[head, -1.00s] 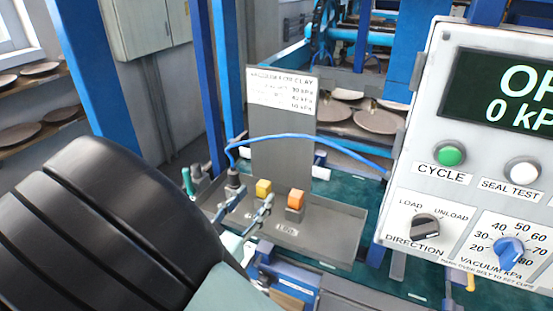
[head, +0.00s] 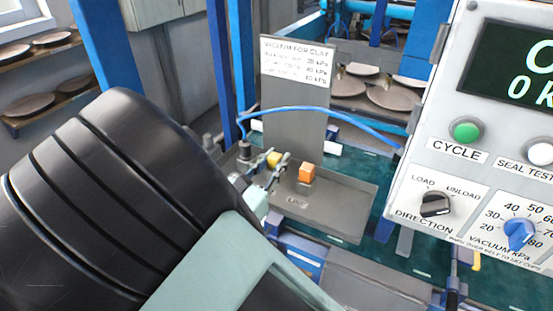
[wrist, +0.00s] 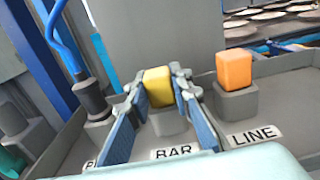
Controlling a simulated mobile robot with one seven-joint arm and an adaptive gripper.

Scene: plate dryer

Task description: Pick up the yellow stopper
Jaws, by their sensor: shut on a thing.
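The yellow stopper (wrist: 157,86) is a small yellow block, between my gripper's two blue-padded fingers (wrist: 160,98) in the wrist view. The fingers are closed against its sides. A grey block stands directly below it, behind a "BAR" label (wrist: 173,153). I cannot tell whether the stopper still touches that block. In the head view the yellow stopper (head: 273,159) is partly hidden by my gripper (head: 277,170).
An orange stopper (wrist: 234,70) sits on a grey block behind the "LINE" label, to the right. A dark fitting with a blue hose (wrist: 63,40) stands to the left. The grey tray (head: 345,218) has a tall sign plate (head: 295,118) behind it. A control panel (head: 470,180) is at the right.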

